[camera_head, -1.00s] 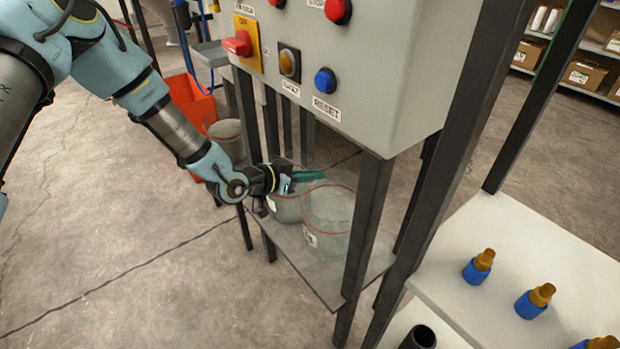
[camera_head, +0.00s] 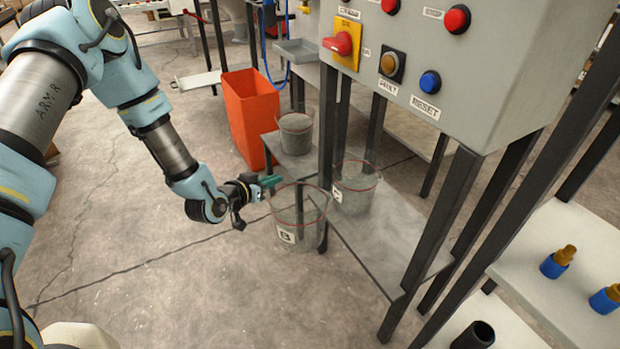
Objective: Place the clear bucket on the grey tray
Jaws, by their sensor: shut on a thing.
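My gripper (camera_head: 271,181) is shut on the rim of a clear bucket (camera_head: 299,222) with a red rim line and a white label that seems to read "B". The bucket hangs roughly upright, just left of the low grey shelf under the control box. A second clear bucket (camera_head: 355,188) stands on that shelf. A third clear bucket (camera_head: 295,134) stands on a small grey platform further back. A shallow grey tray (camera_head: 300,51) is fixed beyond the control box, beside a blue hose. The fingertips are partly hidden at the rim.
The low shelf (camera_head: 385,240) has bare room in front of the second bucket. Dark posts and the control box (camera_head: 470,70) stand right of the held bucket. An orange bin (camera_head: 250,112) stands behind it. A white table (camera_head: 575,270) is at right. The floor at left is clear.

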